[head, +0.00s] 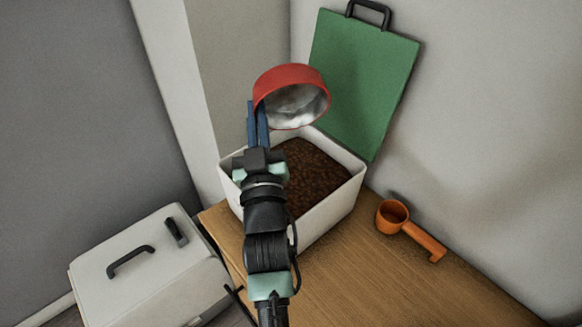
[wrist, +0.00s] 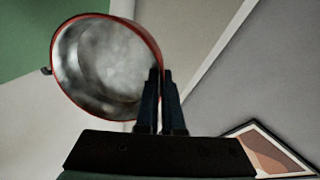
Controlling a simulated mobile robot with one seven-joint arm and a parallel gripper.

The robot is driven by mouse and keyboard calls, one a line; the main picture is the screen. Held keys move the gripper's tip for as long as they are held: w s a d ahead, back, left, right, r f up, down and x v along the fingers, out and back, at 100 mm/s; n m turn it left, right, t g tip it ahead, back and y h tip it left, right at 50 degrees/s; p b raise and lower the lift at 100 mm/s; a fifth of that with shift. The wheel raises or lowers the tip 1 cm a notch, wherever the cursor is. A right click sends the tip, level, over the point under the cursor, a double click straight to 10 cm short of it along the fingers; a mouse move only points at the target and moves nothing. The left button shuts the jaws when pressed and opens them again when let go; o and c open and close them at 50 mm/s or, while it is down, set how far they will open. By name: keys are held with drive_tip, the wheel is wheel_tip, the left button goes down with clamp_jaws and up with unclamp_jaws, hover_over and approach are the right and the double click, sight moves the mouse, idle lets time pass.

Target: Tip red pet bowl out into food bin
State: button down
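The red pet bowl (head: 288,82) is held over the far end of the white food bin (head: 334,211), tilted steeply so its silver inside faces down and to the right. My gripper (head: 257,118) is shut on the bowl's left rim. In the wrist view the bowl's inside (wrist: 100,68) looks bare and shiny, and the two gripper fingers (wrist: 158,88) are close together at its rim. The bin is open and holds brown kibble (head: 314,178). My arm hides part of the bin's left side.
A green lid with a black handle (head: 362,80) leans against the wall behind the bin. An orange scoop (head: 405,224) lies on the wooden surface (head: 375,285) to the right. A white box with black handles (head: 150,268) stands at lower left. The surface at front right is clear.

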sight(256, 97)
drive_tip(key=shift+s+r+t+b, duration=0.3)
drive_tip(key=shift+r+t+b, duration=0.25)
drive_tip(key=shift+b, duration=1)
drive_tip(key=shift+s+d+f+t+b, duration=0.15)
drive_tip(key=shift+t+b, duration=0.3)
drive_tip(key=shift+b, duration=0.95)
drive_tip(key=shift+s+a+f+t+b, duration=0.15)
drive_tip(key=shift+t+b, duration=0.25)
drive_tip(key=shift+b, duration=1)
drive_tip(key=shift+s+d+r, duration=0.1)
drive_tip(key=shift+r, duration=0.45)
drive_tip(key=shift+r+m+t, duration=0.15)
drive_tip(key=shift+m+t, duration=0.15)
drive_tip(key=shift+s+r+t+h+b, duration=0.25)
drive_tip(key=shift+r+b, duration=0.25)
drive_tip(key=shift+r, duration=0.25)
drive_tip(key=shift+r+t+h+b, duration=0.15)
drive_tip(key=shift+r+t+b, duration=0.25)
drive_tip(key=shift+r, duration=0.3)
